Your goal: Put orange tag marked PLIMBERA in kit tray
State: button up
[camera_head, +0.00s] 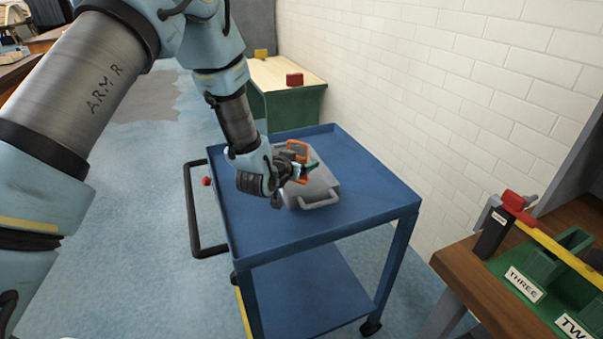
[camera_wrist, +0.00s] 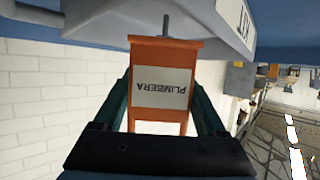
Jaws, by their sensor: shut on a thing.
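The orange tag (camera_wrist: 165,55) fills the middle of the wrist view, with a white label that reads PLIMBERA upside down. My gripper (camera_wrist: 164,108) has its dark green fingers on either side of the tag and is shut on it. In the head view the orange tag (camera_head: 299,148) shows beside my gripper (camera_head: 305,170), over the grey kit tray (camera_head: 320,190) on the blue cart. The grey tray (camera_wrist: 210,25) also shows behind the tag in the wrist view, with part of a label. Whether the tag touches the tray cannot be told.
The blue cart (camera_head: 375,200) has bare top around the tray. A wooden bench (camera_head: 480,285) with green bins (camera_head: 575,245) stands at right. A green cabinet (camera_head: 290,105) with a red block (camera_head: 294,79) is behind the cart, and a white brick wall (camera_head: 440,90) runs alongside.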

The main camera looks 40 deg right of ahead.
jog(key=shift+f+p, duration=0.5)
jog(key=shift+f, duration=1.7)
jog(key=shift+f, duration=0.1)
jog(key=o, duration=1.3)
jog(key=b+v, duration=0.3)
jog(key=v, duration=0.9)
jog(key=shift+b, duration=0.35)
